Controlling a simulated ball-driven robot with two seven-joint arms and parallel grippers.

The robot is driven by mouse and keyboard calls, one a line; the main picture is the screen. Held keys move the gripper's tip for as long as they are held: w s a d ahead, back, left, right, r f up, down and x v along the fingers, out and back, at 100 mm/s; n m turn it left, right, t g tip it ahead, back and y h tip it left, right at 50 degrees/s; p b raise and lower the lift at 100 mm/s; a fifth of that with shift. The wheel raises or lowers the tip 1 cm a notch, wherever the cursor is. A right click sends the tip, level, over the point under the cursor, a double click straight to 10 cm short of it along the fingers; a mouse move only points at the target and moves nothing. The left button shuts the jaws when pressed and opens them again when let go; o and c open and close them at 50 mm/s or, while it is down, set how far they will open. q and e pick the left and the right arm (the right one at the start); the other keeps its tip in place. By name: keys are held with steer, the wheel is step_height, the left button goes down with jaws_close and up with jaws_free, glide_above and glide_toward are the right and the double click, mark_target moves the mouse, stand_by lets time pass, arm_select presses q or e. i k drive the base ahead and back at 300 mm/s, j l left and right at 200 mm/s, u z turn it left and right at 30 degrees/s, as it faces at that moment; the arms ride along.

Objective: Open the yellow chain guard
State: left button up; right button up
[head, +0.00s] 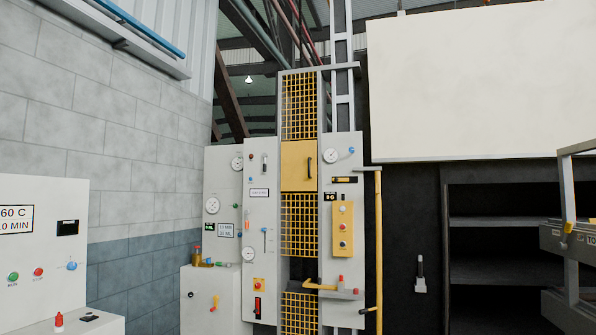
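A tall narrow column of yellow mesh stands in the middle of the head view between grey posts. A solid yellow panel, which looks like the chain guard (296,170), sits in its upper half. It has a dark upright handle (309,166) near its right edge. The panel lies flat in line with the mesh above and below, so it looks closed. What is behind it is hidden. Neither of my grippers is in view.
White control panels (262,215) flank the column. A yellow upright rail (378,245) stands to its right. A small shelf (340,294) with a red-topped item juts out below. A control cabinet (45,240) is at left, dark shelving (505,222) at right.

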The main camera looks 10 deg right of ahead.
mark_target(299, 158)
steer(key=i+z, duration=0.1)
steer(key=i, duration=3.1)
steer(key=i+u, duration=0.1)
steer(key=i, duration=0.5)
steer(key=i+l+u, duration=0.1)
steer(key=i, duration=0.45)
steer(key=i+l+u, duration=0.1)
steer(key=i, duration=0.5)
steer(key=i+l+u, duration=0.1)
steer(key=i, duration=0.5)
steer(key=l, duration=0.1)
